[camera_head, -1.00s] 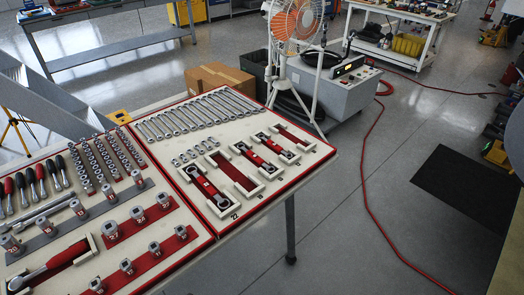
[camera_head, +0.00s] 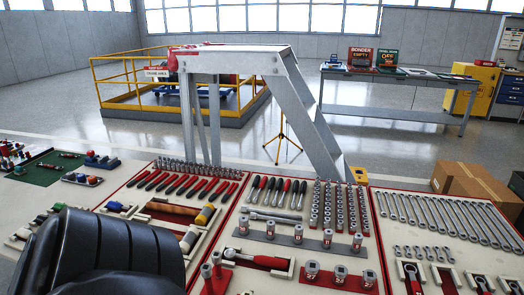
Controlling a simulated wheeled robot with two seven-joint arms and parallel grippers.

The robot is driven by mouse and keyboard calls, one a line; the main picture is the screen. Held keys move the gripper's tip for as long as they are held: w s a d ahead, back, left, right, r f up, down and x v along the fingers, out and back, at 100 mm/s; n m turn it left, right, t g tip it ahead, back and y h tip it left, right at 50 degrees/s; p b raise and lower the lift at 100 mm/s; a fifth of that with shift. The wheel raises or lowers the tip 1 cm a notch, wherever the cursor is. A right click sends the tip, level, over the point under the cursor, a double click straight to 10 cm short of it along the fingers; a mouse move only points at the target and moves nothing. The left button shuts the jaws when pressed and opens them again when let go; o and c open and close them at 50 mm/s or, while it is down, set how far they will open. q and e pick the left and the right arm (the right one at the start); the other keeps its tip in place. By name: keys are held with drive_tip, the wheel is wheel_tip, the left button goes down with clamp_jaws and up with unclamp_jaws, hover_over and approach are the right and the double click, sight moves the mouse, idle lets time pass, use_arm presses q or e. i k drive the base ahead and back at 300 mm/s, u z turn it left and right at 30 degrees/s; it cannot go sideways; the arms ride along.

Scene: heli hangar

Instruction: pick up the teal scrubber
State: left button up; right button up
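I cannot make out a teal scrubber in the head view. Small items with blue, teal-looking and red parts lie at the left end of the table, such as a blue-topped piece (camera_head: 103,161) by the green mat (camera_head: 47,169), but they are too small to name. Neither of my grippers is in view. A large black rounded shape at the lower left hides part of the table.
Red-edged tool trays hold sockets, screwdrivers (camera_head: 279,192), wrenches (camera_head: 430,217) and ratchets (camera_head: 258,260). A grey metal stand (camera_head: 290,95) rises behind them. A yellow railing (camera_head: 112,98), a side table (camera_head: 400,77) and cardboard boxes (camera_head: 476,186) stand beyond. Open floor lies between.

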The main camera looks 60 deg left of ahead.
sight(19, 170)
drive_tip(key=k, duration=0.5)
drive_tip(key=z, duration=1.25)
drive_tip(key=k, duration=3)
drive_tip(key=u, duration=3.15)
drive_tip(key=i, duration=0.5)
drive_tip(key=u, duration=0.1)
